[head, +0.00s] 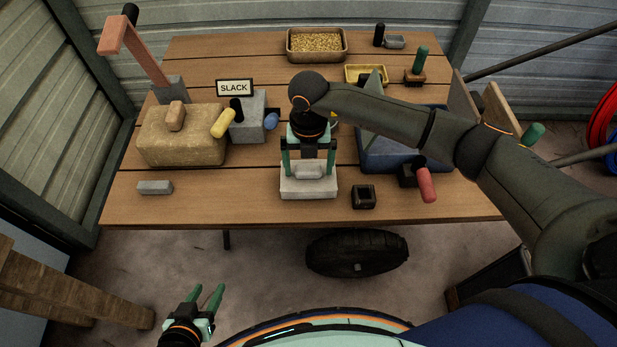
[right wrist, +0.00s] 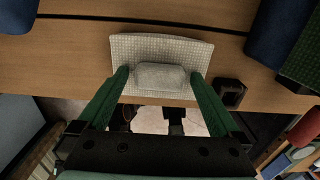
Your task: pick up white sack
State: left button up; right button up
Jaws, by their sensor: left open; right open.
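The white sack (head: 308,187) lies on the wooden table near its front edge, with a raised grip-like lump on top. It also shows in the right wrist view (right wrist: 160,47). My right gripper (head: 309,168) is over the sack, pointing down, with its green fingers open on either side of the lump. In the right wrist view the fingertips (right wrist: 160,74) flank the lump, and I see no clear contact. My left gripper (head: 211,296) is open and empty, low in front of the table at the bottom left.
A tan sack (head: 180,146) and a grey block with a SLACK sign (head: 235,88) stand to the left. A small grey bar (head: 155,187) lies front left. A dark square holder (head: 363,196) and a blue caddy (head: 385,152) are close on the right. A grain tray (head: 317,58) is at the back.

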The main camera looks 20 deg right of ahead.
jog(key=shift+c, duration=0.4)
grip_shut()
dwell(0.4)
jog(key=shift+r, duration=0.1)
